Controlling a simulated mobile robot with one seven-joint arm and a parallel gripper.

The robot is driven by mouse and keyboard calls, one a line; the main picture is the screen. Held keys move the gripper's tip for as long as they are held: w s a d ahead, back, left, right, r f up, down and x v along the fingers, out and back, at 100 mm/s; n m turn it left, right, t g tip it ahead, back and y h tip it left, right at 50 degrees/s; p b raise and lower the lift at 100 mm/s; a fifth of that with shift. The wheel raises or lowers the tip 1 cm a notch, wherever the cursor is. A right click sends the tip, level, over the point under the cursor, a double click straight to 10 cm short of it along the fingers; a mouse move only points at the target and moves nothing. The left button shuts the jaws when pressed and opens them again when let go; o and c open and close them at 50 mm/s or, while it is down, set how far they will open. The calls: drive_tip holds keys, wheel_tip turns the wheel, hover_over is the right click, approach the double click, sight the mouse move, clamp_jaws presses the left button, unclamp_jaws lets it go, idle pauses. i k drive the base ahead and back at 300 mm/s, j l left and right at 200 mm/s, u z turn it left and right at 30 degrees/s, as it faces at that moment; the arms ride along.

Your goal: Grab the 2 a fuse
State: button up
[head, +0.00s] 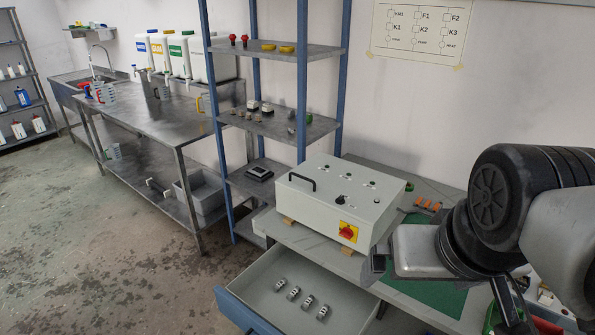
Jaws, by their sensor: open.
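Several small grey-and-white parts, which look like fuses, lie in a row in the open drawer (262,292). They are the first (280,284), second (294,293), third (308,301) and fourth (323,312) from the left. Their markings are too small to read, so I cannot tell which is the 2 A fuse. My gripper (374,267) is at the right, beside the front right of the white control box and to the upper right of the drawer parts. It is apart from them and holds nothing that I can see. My arm hides part of the bench.
The white control box (325,205) with a red-yellow switch (348,232) stands on the bench behind the drawer. A green mat (430,290) lies partly under my arm. A shelf rack (270,125) stands behind. The floor left of the drawer is clear.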

sight(310, 299)
drive_tip(key=j+u, duration=0.1)
drive_tip(key=u, duration=0.2)
drive_tip(key=l+z, duration=0.15)
drive_tip(key=z, duration=0.25)
drive_tip(key=l+z, duration=0.15)
drive_tip(key=z, duration=0.3)
drive_tip(key=l+z, duration=0.15)
drive_tip(key=z, duration=0.25)
drive_tip(key=u, duration=0.45)
drive_tip(key=i+l+u, duration=0.1)
drive_tip(key=u, duration=0.35)
drive_tip(key=i+u, duration=0.1)
drive_tip(key=u, duration=0.35)
drive_tip(key=l+u, duration=0.15)
drive_tip(key=u, duration=0.3)
drive_tip(key=j+z, duration=0.25)
drive_tip(key=j, duration=0.15)
drive_tip(key=j+z, duration=0.25)
drive_tip(key=j, duration=0.2)
drive_tip(key=i+j+z, duration=0.1)
drive_tip(key=j+z, duration=1.3)
